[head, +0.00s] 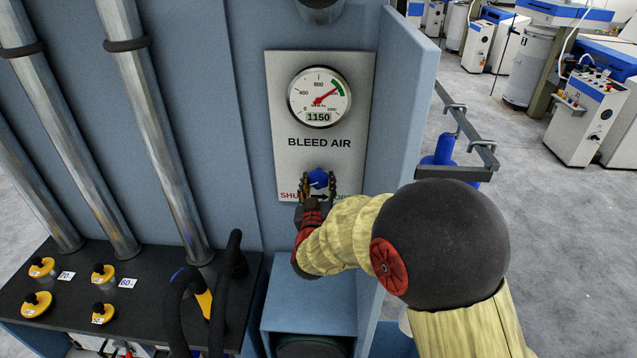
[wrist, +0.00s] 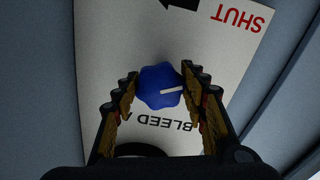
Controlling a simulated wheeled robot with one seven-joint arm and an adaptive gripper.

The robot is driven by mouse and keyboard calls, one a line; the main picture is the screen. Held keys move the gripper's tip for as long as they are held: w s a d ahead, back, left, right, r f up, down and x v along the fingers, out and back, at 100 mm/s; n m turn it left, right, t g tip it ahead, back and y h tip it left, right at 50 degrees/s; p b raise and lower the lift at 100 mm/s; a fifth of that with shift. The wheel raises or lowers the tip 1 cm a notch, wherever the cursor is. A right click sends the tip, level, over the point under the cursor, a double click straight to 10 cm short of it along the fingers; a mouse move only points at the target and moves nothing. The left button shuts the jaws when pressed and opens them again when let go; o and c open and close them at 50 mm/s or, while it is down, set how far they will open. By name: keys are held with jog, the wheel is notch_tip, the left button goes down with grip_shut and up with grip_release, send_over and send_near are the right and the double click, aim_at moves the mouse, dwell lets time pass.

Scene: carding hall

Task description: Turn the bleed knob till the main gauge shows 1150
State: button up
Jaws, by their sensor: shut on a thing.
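The blue bleed knob (head: 318,178) sits low on the grey BLEED AIR panel (head: 284,100), between the words SHUT and OPEN, which my gripper partly covers. My gripper (head: 318,184) is shut on the knob, one finger on each side. In the wrist view the lobed knob (wrist: 158,86) with its white pointer line lies between the fingers (wrist: 157,92). The main gauge (head: 319,97) is above the knob.
A blue side wall (head: 400,120) stands close to the right of the panel, beside my arm. Metal pipes (head: 160,130) and a dark shelf (head: 130,300) with yellow-and-black knobs are at the left. Grey floor and machines lie beyond at the right.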

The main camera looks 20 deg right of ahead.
jog(key=o, duration=1.1)
jog(key=shift+o, duration=0.2)
jog(key=v, duration=1.2)
